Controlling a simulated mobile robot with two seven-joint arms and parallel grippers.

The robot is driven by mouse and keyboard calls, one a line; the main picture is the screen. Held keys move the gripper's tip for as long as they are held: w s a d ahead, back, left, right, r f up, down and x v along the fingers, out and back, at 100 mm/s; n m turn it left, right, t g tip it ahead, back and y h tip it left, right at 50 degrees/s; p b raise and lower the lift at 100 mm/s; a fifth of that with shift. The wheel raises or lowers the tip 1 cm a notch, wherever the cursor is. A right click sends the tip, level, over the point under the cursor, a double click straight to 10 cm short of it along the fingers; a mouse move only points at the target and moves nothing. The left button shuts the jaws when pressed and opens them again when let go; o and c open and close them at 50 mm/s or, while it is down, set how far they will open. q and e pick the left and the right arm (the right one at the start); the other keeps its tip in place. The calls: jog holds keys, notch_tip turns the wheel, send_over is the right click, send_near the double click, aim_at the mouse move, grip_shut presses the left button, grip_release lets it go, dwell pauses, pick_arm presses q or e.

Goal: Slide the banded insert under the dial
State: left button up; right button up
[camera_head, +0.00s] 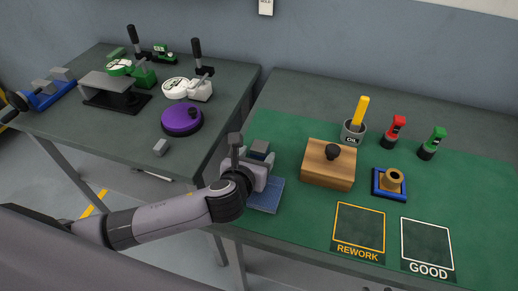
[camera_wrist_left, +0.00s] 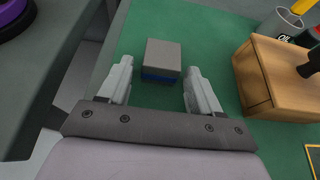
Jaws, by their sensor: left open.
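The banded insert is a grey block (camera_wrist_left: 163,56) with a blue band low on its near side. It sits on the green mat and also shows in the head view (camera_head: 260,149). My left gripper (camera_wrist_left: 158,88) is open; the block is between and just beyond its fingertips, with gaps at both sides. In the head view the left gripper (camera_head: 262,167) partly hides the block. On the left table, round white faces, likely dials, show on a green device (camera_head: 120,68) and a white device (camera_head: 176,88). I cannot tell which is the task's dial. My right gripper is not in view.
A wooden block with a black knob (camera_head: 328,170) stands right of the gripper. A blue plate (camera_head: 266,196) lies near the mat's left edge. A purple disc (camera_head: 182,119) is on the left table. An oil cup (camera_head: 352,134) stands behind the wooden block.

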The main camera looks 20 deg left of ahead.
aim_at(255, 143)
pick_arm(q)
jog(key=c, duration=0.9)
jog(key=shift+r, duration=0.1)
jog(key=shift+r, duration=2.5)
